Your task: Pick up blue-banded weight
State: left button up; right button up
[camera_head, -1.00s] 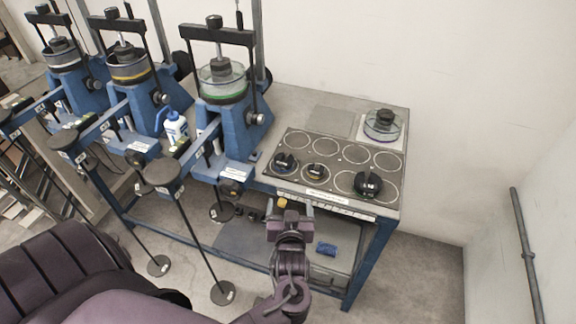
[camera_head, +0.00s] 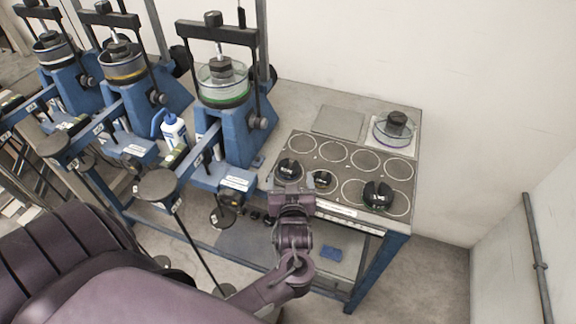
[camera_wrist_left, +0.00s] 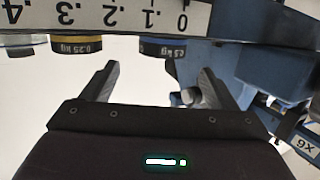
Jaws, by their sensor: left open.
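The dark round weight (camera_head: 289,170) at the near left corner of the ringed plate (camera_head: 345,158) seems to be the blue-banded one; its band is too small to make out clearly. In the left wrist view a dark weight labelled about .5 kg (camera_wrist_left: 165,49) shows above the jaws, partly hidden by the scale strip. A yellow-banded weight (camera_head: 320,180) stands to its right, labelled 0.25 kg in the wrist view (camera_wrist_left: 78,45). My left gripper (camera_head: 292,197) is open and empty at the table's front edge, just in front of the dark weight, apart from it.
A larger black weight (camera_head: 378,195) stands further right on the plate. A clear dish with a black knob (camera_head: 394,128) sits at the back right. A blue lever press (camera_head: 228,125) and a white bottle (camera_head: 173,131) stand left. A scale strip (camera_wrist_left: 120,18) runs along the front edge.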

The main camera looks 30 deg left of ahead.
aim_at(289, 170)
pick_arm(q)
jog(key=shift+w+a+f+p, duration=0.1)
jog(key=shift+w+a+p, duration=0.3)
jog(key=shift+w+a, duration=0.15)
jog(key=x, duration=0.3)
jog(key=shift+w+a+f+p, duration=0.15)
jog(key=shift+f+p, duration=0.15)
jog(key=shift+f, duration=0.05)
jog(key=shift+w+a+f, duration=0.1)
jog(key=c, duration=1.2)
pick_arm(e)
jog(key=shift+s+d+r, duration=0.3)
jog(key=shift+s+r, duration=0.1)
jog(key=shift+r, duration=0.35)
jog(key=shift+d, duration=0.15)
